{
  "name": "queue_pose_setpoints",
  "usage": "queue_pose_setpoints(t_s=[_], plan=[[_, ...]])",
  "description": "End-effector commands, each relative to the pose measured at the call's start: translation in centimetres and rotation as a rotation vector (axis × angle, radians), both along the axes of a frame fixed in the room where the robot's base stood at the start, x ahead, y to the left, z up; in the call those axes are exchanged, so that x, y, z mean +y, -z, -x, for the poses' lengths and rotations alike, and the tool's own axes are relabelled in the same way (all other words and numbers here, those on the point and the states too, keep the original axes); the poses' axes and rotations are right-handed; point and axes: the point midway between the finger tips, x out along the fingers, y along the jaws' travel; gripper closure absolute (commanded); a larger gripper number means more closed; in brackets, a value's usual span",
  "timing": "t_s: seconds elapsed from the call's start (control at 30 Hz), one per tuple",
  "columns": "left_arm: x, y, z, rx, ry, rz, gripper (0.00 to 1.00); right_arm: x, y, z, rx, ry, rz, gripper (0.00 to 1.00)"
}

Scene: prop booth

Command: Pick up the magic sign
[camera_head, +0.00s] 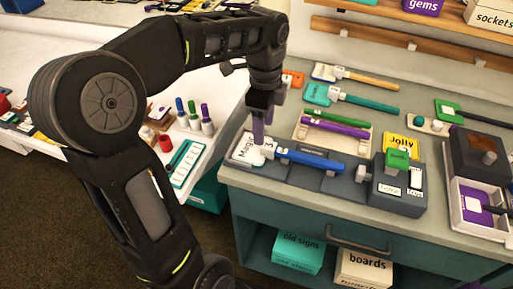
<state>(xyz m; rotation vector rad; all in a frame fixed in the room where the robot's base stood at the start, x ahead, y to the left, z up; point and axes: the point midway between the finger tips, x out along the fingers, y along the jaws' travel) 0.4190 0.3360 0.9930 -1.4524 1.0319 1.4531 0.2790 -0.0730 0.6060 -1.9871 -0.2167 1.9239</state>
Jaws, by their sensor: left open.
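The magic sign (242,151) is a white board with dark lettering that reads roughly "Magic". It lies at the left front end of the counter, with a blue handle (312,160) stretching right from it over a dark grey rest. My left gripper (260,147) points down from above at the sign, by the joint between board and handle, and hides part of it. Its jaws are open; I cannot tell whether the fingers touch the sign. My right gripper is not in view.
A yellow "Jolly" sign (401,146) and a green block (397,160) are to the right on the grey rest. Other handled signs, such as a teal one (365,103), lie behind. A white table (222,100) with bottles stands left. Labelled boxes fill the shelf below.

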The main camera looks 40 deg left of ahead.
Motion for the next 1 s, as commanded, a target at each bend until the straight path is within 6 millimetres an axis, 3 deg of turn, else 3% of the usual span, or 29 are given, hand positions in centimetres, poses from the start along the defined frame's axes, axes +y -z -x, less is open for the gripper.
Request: queue_pose_setpoints(t_s=[0.33, 0.7, 1.0], plan=[[-0.1, 0.5, 0.0, 0.001, 0.0, -0.001, 0.45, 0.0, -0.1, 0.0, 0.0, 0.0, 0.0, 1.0], [-0.4, 5.0, -0.1, 0.0, 0.0, 0.0, 0.45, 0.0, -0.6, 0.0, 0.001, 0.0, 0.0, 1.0], [-0.4, 5.2, -0.1, -0.001, 0.0, 0.0, 0.45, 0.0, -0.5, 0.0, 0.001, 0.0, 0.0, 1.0]])
